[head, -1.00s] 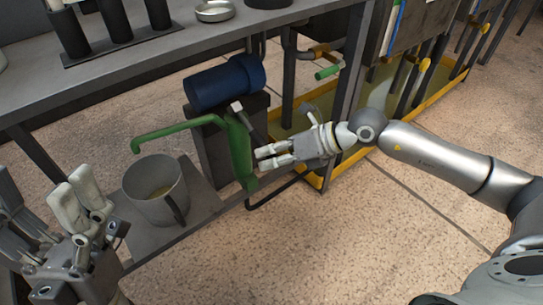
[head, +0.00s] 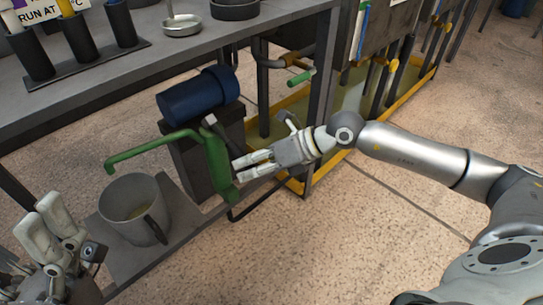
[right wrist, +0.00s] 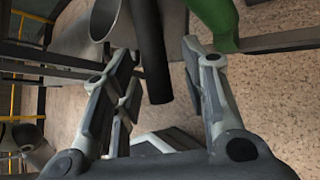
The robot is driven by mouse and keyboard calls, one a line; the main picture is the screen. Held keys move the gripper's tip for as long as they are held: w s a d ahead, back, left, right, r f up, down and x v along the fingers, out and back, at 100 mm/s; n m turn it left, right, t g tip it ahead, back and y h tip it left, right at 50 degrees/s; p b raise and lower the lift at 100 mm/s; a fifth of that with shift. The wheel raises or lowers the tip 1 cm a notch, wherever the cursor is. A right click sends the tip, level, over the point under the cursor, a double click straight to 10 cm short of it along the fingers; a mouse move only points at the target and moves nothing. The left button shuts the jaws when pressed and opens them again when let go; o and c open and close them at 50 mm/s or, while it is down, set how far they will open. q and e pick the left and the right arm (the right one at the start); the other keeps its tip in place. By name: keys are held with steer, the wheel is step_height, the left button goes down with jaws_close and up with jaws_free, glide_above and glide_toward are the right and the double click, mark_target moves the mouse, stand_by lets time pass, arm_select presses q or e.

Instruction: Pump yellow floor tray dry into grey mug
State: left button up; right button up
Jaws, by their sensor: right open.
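The yellow floor tray (head: 404,104) lies under the racks at right in the head view, with murky liquid in it. The green hand pump (head: 218,168) stands beside the bench shelf, its spout reaching left above the grey mug (head: 117,207). The mug stands upright with some yellowish liquid inside. My right gripper (head: 238,170) is open beside the pump body, its fingers pointing left. In the right wrist view a dark bar (right wrist: 152,55) shows between the fingers; I cannot tell whether they touch it. My left gripper (head: 52,232) is at lower left, fingers up, apparently open and empty, partly cut off.
A blue motor (head: 198,95) sits on a dark block behind the pump. A black hose (head: 250,210) runs from the pump base towards the tray. The bench (head: 180,62) overhangs, and its legs stand near my right gripper. The floor in front is clear.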

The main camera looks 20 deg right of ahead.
steer(key=v, duration=1.1)
